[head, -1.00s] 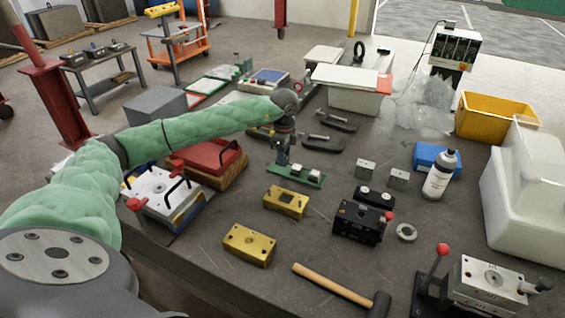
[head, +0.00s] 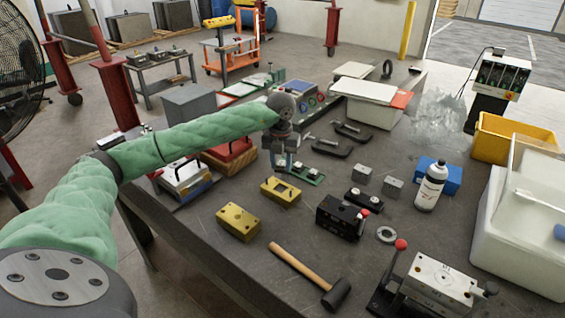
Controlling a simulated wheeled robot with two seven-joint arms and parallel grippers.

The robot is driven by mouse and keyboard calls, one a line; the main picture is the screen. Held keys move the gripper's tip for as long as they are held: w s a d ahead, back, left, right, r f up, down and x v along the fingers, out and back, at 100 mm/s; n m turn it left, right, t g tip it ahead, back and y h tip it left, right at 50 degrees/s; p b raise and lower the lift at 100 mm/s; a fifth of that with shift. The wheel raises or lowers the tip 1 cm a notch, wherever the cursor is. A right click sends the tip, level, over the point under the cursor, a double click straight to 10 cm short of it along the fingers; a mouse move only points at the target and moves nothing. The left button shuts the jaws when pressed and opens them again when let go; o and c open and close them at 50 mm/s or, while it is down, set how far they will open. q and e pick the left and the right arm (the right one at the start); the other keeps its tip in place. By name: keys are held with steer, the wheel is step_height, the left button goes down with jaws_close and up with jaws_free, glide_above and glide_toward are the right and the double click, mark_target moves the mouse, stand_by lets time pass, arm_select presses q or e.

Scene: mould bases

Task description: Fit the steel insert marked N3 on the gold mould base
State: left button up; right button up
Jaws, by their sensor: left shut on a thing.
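My left gripper (head: 282,163) is at the left end of a green tray (head: 318,181), its fingers pointing down. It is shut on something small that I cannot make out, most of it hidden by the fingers. Small steel blocks (head: 313,173) sit on the tray right beside the gripper; any N3 marking is too small to read. A gold mould base with a rectangular pocket (head: 268,189) lies in front of the tray. A second gold block with holes in its top (head: 238,222) lies nearer and to the left. My right gripper is not in view.
Two loose steel blocks (head: 362,175) (head: 393,187) lie to the right, near a black double-knobbed piece (head: 364,200) and a black fixture (head: 338,217). A mallet (head: 298,264) lies in front. Black clamps (head: 330,148) lie behind the tray. Bare tabletop surrounds the gold blocks.

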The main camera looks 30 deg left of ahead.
mark_target(279, 167)
arm_select(q)
steer(key=shift+a+m, duration=0.1)
steer(key=shift+m, duration=0.6)
steer(key=shift+a+f+m, duration=0.15)
steer(key=shift+m, duration=0.85)
steer(key=shift+s+m, duration=0.1)
steer(key=shift+m, duration=0.4)
steer(key=shift+f, duration=0.75)
steer(key=shift+f+b, duration=0.4)
steer(key=shift+f, duration=1.85)
steer(key=shift+b, duration=0.3)
steer(key=shift+f+b, duration=0.15)
steer(key=shift+b, duration=0.2)
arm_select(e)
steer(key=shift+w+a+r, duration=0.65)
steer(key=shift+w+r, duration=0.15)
